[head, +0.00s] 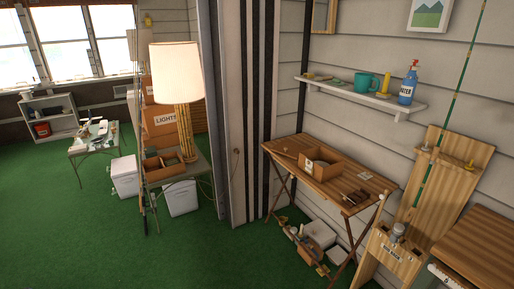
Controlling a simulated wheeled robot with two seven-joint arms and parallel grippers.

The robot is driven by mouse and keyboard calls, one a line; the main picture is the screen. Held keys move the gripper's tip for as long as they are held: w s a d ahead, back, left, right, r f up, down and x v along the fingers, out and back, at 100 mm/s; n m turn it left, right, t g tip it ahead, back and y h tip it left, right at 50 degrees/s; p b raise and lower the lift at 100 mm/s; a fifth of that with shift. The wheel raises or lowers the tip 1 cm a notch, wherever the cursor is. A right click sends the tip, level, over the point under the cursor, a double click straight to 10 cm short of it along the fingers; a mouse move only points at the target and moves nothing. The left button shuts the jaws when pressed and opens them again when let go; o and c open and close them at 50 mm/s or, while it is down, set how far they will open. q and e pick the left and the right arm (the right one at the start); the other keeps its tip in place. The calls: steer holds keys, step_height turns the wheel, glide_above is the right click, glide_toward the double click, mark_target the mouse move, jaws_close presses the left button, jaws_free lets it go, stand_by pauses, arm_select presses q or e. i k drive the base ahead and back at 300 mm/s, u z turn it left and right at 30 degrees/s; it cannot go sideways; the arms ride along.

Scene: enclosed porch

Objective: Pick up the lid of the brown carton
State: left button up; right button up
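An open brown carton (325,170) stands on a small folding wooden table (288,147) against the right wall. It has a pale label on its left end. A second open brown box (155,169) sits on the table with the lamp, left of the striped panel. I cannot tell which of the two is the task's carton. I see no piece that I can clearly make out as a lid. A small dark flat item (357,198) and a small light card (366,175) lie right of the carton on the wooden table. Neither of my grippers is in view.
A lit lamp (176,75) stands beside stacked boxes marked LIGHTS (160,121). A wall shelf (350,94) holds a teal mug (365,82) and a blue spray bottle (408,87). Clutter lies under the wooden table. Open green floor (170,255) fills the front left.

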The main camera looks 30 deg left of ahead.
mark_target(291, 150)
steer(key=u, duration=0.75)
steer(key=i, duration=0.7)
steer(key=u, duration=0.65)
steer(key=i, duration=0.8)
steer(key=z, duration=0.9)
steer(key=i, duration=0.85)
steer(key=z, duration=1.05)
